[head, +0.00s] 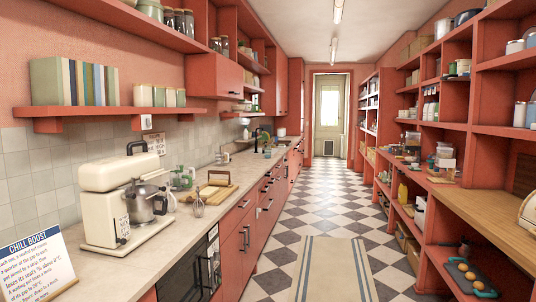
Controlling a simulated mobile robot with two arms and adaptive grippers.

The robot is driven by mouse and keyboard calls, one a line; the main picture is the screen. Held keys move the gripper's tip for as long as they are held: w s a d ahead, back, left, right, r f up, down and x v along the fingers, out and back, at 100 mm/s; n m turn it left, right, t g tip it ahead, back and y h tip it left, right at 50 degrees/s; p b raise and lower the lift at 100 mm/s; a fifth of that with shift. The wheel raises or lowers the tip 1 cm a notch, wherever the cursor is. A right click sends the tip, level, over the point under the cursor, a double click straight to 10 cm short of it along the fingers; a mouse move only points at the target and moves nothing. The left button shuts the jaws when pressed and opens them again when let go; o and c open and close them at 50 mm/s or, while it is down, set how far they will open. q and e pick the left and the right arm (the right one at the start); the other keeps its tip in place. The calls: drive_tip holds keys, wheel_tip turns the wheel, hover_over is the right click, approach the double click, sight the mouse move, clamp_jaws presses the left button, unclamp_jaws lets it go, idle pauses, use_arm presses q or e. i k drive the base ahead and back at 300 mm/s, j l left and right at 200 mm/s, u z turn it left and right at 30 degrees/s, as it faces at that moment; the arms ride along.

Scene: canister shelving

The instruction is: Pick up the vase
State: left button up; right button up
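I cannot make out a vase for certain. A small dark vessel (465,248) stands on a low shelf at the right; it is too small to tell whether it is a vase. Green glass-like items (183,178) stand on the left counter behind the mixer. Neither of my grippers shows in the head view.
A cream stand mixer (122,195), a whisk (199,204) and a wooden board (206,190) sit on the left counter (184,222). Red shelves (478,160) with jars and cans line the right. The checkered aisle floor (318,205) is clear, with a striped rug (322,268) in front.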

sight(267, 152)
drive_tip(key=i+l+z, duration=0.1)
drive_tip(key=i+z, duration=0.45)
drive_tip(key=i, duration=4.15)
drive_tip(key=i+u, duration=0.1)
drive_tip(key=i, duration=0.6)
drive_tip(key=i+l+u, duration=0.1)
drive_tip(key=i, duration=0.6)
drive_tip(key=i+l, duration=0.15)
drive_tip(key=i, duration=0.5)
drive_tip(key=i+u, duration=0.25)
drive_tip(key=i, duration=0.5)
drive_tip(key=i+l+u, duration=0.2)
drive_tip(key=i, duration=0.55)
